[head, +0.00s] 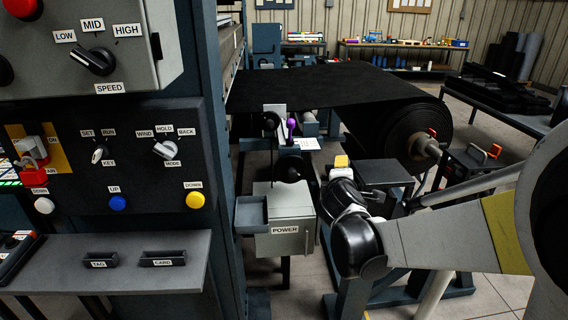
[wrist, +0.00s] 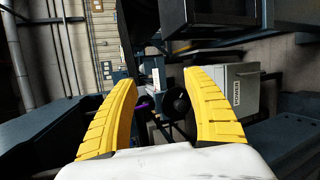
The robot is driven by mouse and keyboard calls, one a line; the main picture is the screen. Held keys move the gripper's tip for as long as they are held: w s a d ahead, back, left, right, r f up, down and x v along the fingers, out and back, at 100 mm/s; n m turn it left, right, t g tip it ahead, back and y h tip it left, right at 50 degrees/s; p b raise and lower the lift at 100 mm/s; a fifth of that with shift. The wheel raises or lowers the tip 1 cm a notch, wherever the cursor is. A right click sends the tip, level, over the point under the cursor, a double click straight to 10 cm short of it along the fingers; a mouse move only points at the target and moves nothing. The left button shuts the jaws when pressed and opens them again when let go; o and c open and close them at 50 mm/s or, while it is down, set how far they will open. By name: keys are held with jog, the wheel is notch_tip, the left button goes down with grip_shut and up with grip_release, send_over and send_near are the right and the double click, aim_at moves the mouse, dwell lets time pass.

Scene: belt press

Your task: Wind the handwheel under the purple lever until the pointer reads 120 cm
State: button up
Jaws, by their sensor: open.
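The purple lever (head: 291,126) stands upright on the machine, left of the big black roll. A dark round handwheel (head: 287,170) shows just under it, above the POWER box; its rim is partly lost in shadow. In the wrist view the purple lever (wrist: 144,104) and the dark wheel (wrist: 179,102) appear between my yellow fingers, farther off. My gripper (wrist: 158,80) is open and empty. In the head view, my gripper (head: 341,162) is right of the handwheel and apart from it. A small white plate (head: 309,143) is beside the lever; no pointer reading is legible.
The grey POWER box (head: 284,232) and a blue-grey tray (head: 251,214) sit below the wheel. The black belt roll (head: 400,125) is behind my arm. A control panel (head: 120,160) with a shelf (head: 120,270) fills the left. A dark box (head: 385,174) stands right of my gripper.

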jog(key=w+a+f+n+t+y, duration=0.1)
jog(key=w+a+f+n+t, duration=0.15)
jog(key=w+n, duration=0.2)
jog(key=w+a+f+n+t, duration=0.1)
jog(key=w+a+f+n, duration=0.2)
jog(key=w+n, duration=0.15)
jog(key=n+t+y+p, duration=0.1)
jog(key=n+y, duration=0.2)
jog(key=n, duration=0.6)
send_near(292, 176)
jog(key=w, duration=0.1)
jog(key=shift+m, duration=0.3)
jog(key=w+b, duration=0.1)
jog(key=w, duration=0.4)
jog(key=w+b, duration=0.1)
jog(key=w, duration=0.4)
jog(key=shift+w+d+f+b, duration=0.1)
jog(key=shift+w+d+b, duration=0.1)
jog(key=shift+b, duration=0.15)
jog(key=c, duration=1.2)
